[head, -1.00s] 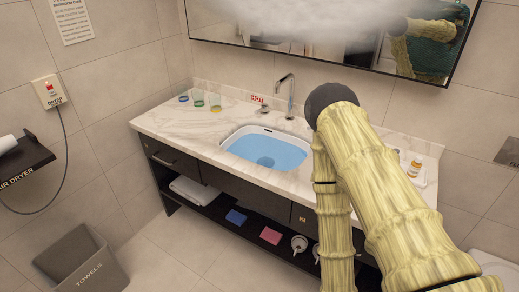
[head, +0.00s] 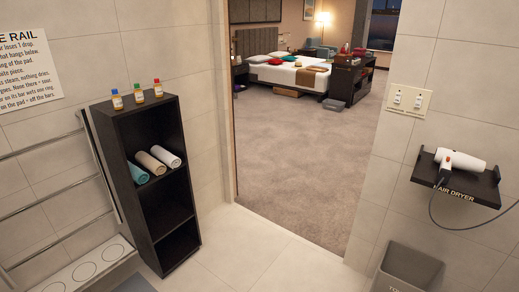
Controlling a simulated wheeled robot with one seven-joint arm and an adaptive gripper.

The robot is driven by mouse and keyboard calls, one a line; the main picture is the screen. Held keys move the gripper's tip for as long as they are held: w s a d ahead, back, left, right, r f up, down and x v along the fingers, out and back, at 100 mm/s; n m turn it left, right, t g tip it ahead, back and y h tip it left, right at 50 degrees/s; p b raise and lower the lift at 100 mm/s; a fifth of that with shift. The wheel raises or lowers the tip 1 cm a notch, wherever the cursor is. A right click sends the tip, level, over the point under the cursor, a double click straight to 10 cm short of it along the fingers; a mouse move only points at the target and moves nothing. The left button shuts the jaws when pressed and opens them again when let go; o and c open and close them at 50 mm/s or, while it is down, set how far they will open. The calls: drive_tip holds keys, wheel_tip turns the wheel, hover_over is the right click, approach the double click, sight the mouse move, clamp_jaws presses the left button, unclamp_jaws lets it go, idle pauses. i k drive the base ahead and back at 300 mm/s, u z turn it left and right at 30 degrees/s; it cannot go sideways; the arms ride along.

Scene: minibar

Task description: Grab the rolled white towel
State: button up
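Three rolled towels lie side by side on the upper shelf of a dark narrow shelf unit (head: 185,232) at the left in the head view. The white rolled towel (head: 166,157) is the rightmost one. The beige rolled towel (head: 151,163) is in the middle and the teal rolled towel (head: 138,173) is at the left. My gripper and arm are not in view now.
Small bottles (head: 138,93) stand on top of the unit. A metal towel rail (head: 50,184) is left of it. An open doorway leads to a carpeted bedroom (head: 300,150). A hair dryer shelf (head: 455,180) and a bin (head: 405,268) are at the right. Tiled floor (head: 270,255) before the unit is clear.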

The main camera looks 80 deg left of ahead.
sight(172, 161)
drive_tip(key=u, duration=3.65)
drive_tip(key=i, duration=0.35)
drive_tip(key=u, duration=0.75)
drive_tip(key=i, duration=1.7)
drive_tip(key=z, duration=0.65)
